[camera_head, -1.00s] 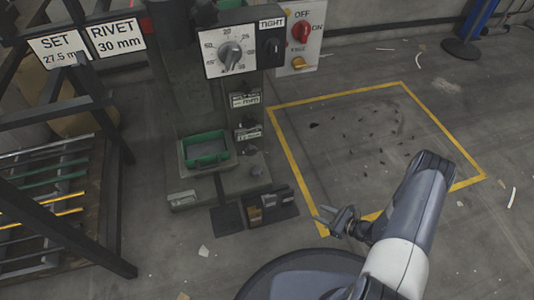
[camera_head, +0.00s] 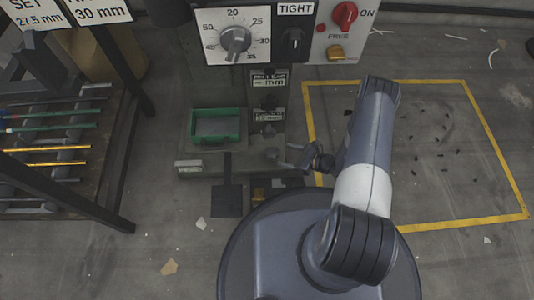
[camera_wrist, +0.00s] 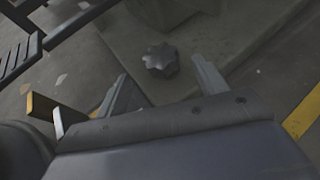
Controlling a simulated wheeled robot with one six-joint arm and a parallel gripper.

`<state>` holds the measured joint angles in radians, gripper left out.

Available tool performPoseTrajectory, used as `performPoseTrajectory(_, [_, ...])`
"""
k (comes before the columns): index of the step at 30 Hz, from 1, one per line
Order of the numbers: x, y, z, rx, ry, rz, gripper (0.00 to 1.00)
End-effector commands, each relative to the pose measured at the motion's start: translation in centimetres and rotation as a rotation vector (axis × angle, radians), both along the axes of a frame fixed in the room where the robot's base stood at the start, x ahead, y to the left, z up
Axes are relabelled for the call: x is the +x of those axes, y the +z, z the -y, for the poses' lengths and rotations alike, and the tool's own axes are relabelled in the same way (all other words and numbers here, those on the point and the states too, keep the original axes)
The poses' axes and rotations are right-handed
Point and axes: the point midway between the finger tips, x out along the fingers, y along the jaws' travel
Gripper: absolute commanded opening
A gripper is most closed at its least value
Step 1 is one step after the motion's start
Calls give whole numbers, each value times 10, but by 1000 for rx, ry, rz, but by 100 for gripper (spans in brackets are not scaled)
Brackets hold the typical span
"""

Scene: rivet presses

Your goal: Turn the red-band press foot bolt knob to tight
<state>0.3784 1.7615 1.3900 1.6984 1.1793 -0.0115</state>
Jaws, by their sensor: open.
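The grey-green press carries a dial (camera_head: 235,40) and, beside it, a small black knob (camera_head: 294,41) under a TIGHT label. A dark lobed foot bolt knob (camera_wrist: 160,61) sits on the press base; it also shows small in the head view (camera_head: 270,154). My gripper (camera_head: 283,156) is open at the right edge of the base. In the wrist view the fingers (camera_wrist: 160,88) point toward the knob, which lies ahead of and between their tips, apparently not gripped. No red band shows clearly now, and no mark of the knob's turn is readable.
A green tray (camera_head: 216,126) stands on the base left of the knob. A red switch (camera_head: 345,15) is at the top right. A rack of rods (camera_head: 60,145) stands at the left. Floor inside the yellow outline (camera_head: 465,120) is clear except for scattered bits.

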Motion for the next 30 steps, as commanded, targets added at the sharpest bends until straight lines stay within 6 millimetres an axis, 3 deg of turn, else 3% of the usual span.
performPoseTrajectory(6, [17,-19,-34,0,5,0,67])
performPoseTrajectory(12, [30,-29,-56,0,3,0,67])
performPoseTrajectory(26, [36,-31,-65,0,-1,0,67])
performPoseTrajectory(30, [36,-31,-65,0,0,-1,57])
